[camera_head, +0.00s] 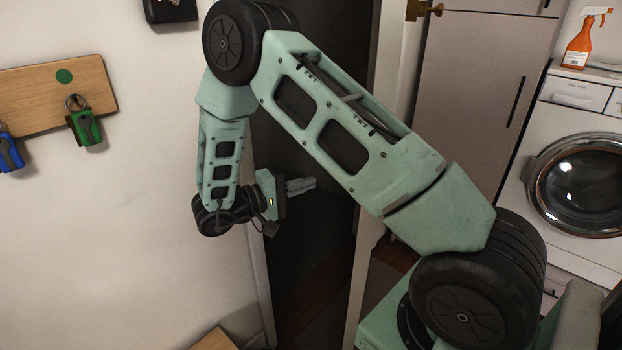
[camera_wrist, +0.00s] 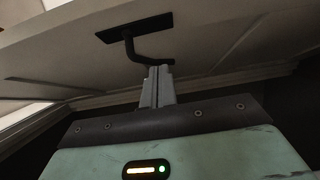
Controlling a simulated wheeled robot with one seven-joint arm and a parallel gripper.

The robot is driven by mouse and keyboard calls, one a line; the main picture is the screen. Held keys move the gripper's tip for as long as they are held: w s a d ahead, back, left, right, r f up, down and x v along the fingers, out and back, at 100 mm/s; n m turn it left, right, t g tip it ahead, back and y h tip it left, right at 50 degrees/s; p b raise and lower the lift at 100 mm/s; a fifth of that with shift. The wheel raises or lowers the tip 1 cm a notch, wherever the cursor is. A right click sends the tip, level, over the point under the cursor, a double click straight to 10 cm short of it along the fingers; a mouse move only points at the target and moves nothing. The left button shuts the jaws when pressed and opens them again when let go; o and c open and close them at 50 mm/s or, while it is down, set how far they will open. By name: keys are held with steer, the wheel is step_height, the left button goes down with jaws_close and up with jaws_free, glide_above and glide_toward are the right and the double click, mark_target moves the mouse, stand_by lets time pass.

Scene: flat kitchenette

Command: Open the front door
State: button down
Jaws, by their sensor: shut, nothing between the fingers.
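The front door (camera_head: 392,60) shows nearly edge-on in the head view as a pale upright strip, standing ajar beside a dark doorway gap (camera_head: 325,130). A brass handle (camera_head: 428,10) is on its right face near the top of the picture. My gripper (camera_head: 312,184) is in the gap, left of the door, with its fingers pointing right toward it. In the wrist view the shut, empty fingers (camera_wrist: 157,72) reach up to a dark lever handle (camera_wrist: 150,60) on a black plate (camera_wrist: 135,27) on the pale door panel (camera_wrist: 220,40). I cannot tell whether they touch the lever.
A pale wall with a wooden key board (camera_head: 35,95) is at the left. A grey cabinet (camera_head: 475,90) and a washing machine (camera_head: 585,150) with a spray bottle (camera_head: 585,40) on top stand right. A wooden surface (camera_head: 213,340) shows at the bottom.

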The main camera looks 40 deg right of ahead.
steer(key=s+p+x, duration=0.2)
steer(key=x, duration=0.9)
steer(key=shift+s, duration=0.4)
